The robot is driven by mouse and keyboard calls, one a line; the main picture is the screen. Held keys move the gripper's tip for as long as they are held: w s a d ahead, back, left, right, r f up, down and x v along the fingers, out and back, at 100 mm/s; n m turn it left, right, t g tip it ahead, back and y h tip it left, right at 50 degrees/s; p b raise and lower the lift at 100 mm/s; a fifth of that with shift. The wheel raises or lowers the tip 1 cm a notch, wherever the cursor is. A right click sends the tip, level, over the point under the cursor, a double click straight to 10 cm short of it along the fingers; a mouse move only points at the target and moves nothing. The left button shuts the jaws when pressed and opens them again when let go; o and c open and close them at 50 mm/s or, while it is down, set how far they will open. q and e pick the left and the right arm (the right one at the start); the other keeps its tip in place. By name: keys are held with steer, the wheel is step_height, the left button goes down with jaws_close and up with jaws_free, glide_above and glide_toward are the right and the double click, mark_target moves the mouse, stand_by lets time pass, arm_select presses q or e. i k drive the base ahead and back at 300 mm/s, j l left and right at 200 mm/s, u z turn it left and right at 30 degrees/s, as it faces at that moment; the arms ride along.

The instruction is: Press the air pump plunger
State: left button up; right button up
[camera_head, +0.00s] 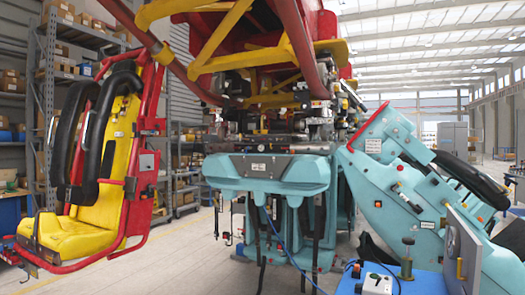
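A small olive-brown upright post with a round knob on top (407,258) stands on a blue surface (430,284) at the lower right. It looks like the air pump plunger, and its knob stands above the lower body. A thin blue hose (290,255) hangs from the teal coaster car and runs toward that blue surface. Neither of my grippers shows in the head view.
A grey metal panel with a handle (463,255) stands right of the post. The teal coaster car (268,172) fills the middle, with a teal seat unit (395,190) behind the blue surface. A yellow seat (112,150) in a red frame is at left. Shelves stand behind.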

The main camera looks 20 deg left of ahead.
mark_target(409, 242)
steer(key=i+j, duration=0.25)
steer(key=i, duration=0.15)
steer(key=i+j, duration=0.3)
steer(key=i, duration=0.15)
steer(key=i+j+u, duration=0.1)
steer(key=i+j, duration=0.15)
steer(key=i, duration=0.15)
steer(key=i+j, duration=0.25)
steer(key=i, duration=0.15)
